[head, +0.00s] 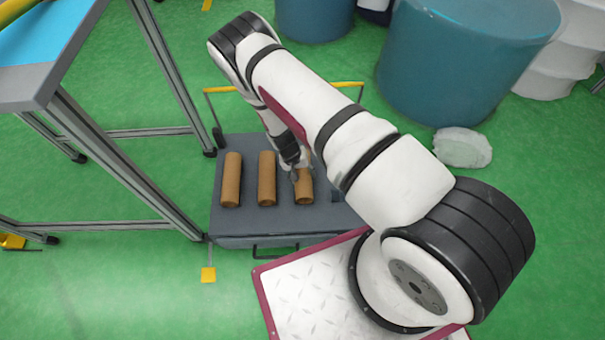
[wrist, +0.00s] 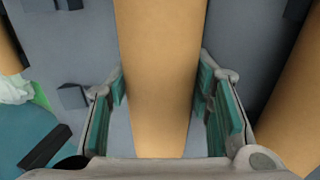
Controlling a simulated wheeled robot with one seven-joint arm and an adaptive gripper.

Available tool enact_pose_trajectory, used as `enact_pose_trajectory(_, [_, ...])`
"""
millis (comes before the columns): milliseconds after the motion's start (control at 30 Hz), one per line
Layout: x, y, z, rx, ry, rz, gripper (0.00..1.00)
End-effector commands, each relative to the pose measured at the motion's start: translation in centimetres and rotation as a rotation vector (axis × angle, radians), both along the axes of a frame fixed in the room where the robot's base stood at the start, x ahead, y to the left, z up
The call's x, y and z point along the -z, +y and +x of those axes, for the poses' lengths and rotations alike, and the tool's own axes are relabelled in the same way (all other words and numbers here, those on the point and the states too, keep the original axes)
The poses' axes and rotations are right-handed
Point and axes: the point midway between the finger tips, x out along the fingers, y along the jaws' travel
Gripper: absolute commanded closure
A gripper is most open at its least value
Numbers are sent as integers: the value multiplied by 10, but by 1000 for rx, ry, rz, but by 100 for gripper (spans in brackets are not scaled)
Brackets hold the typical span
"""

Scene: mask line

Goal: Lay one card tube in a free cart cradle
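Three brown card tubes show in the head view: a left one (head: 231,180), a middle one (head: 267,179) and a right one (head: 304,187). They lie side by side on the grey cart (head: 285,222). My gripper (head: 297,172) is down at the right tube, pointing at the cart. In the wrist view its teal-padded fingers (wrist: 161,95) stand on either side of this tube (wrist: 160,60), very close to it. I cannot tell whether the pads press on it. Small dark cradle blocks (wrist: 72,97) show on the deck beside it. My arm hides the cart's right part.
A grey-framed table (head: 110,170) stands left of the cart. Large teal bins (head: 460,60) stand behind on the right, with a white crumpled thing (head: 462,147) on the green floor. Another tube (wrist: 300,100) lies close to my right finger in the wrist view.

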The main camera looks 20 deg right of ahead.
Motion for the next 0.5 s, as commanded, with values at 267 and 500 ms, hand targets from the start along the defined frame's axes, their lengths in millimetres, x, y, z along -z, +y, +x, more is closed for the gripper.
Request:
enact_pose_trajectory(267, [0, 0, 0, 0, 0, 0, 30])
enact_pose_trajectory(500, [-5, 1, 1, 0, -1, 1, 30])
